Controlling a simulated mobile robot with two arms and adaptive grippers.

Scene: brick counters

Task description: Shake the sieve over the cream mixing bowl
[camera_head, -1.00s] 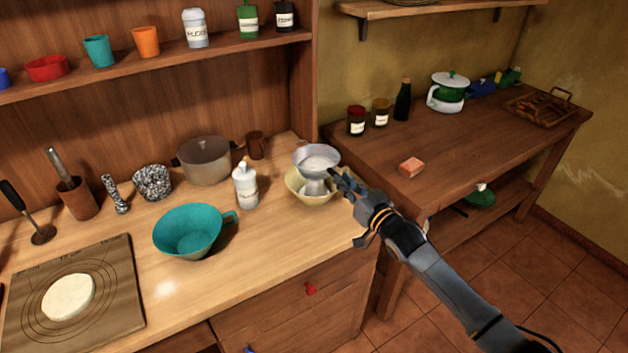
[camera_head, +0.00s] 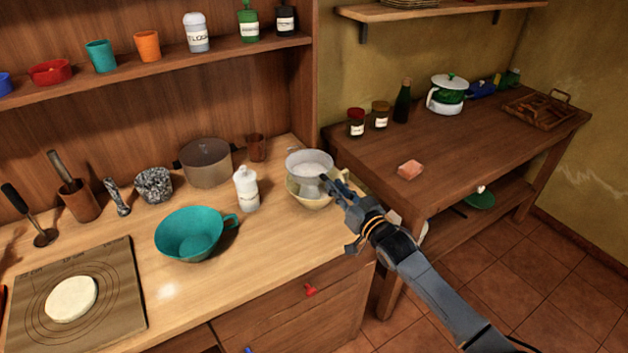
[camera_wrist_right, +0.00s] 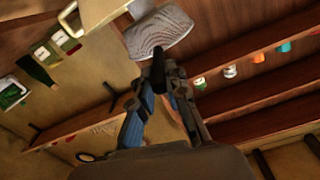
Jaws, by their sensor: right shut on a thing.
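The grey metal sieve (camera_head: 309,163) has a pale, whitish inside in the head view. It is over the cream mixing bowl (camera_head: 312,203), which stands near the right end of the wooden counter and is partly hidden by the sieve and gripper. My right gripper (camera_head: 328,186) is shut on the sieve at its right side. In the right wrist view, a grey ridged surface, which looks like the sieve (camera_wrist_right: 158,32), is just beyond the fingertips (camera_wrist_right: 157,75). My left gripper is not in view.
A white bottle (camera_head: 246,188) and a teal bowl (camera_head: 190,233) stand left of the cream bowl. A pot (camera_head: 205,163) and brown cup (camera_head: 256,148) are behind. The side table (camera_head: 460,150) is at the right, with a pink block (camera_head: 410,170).

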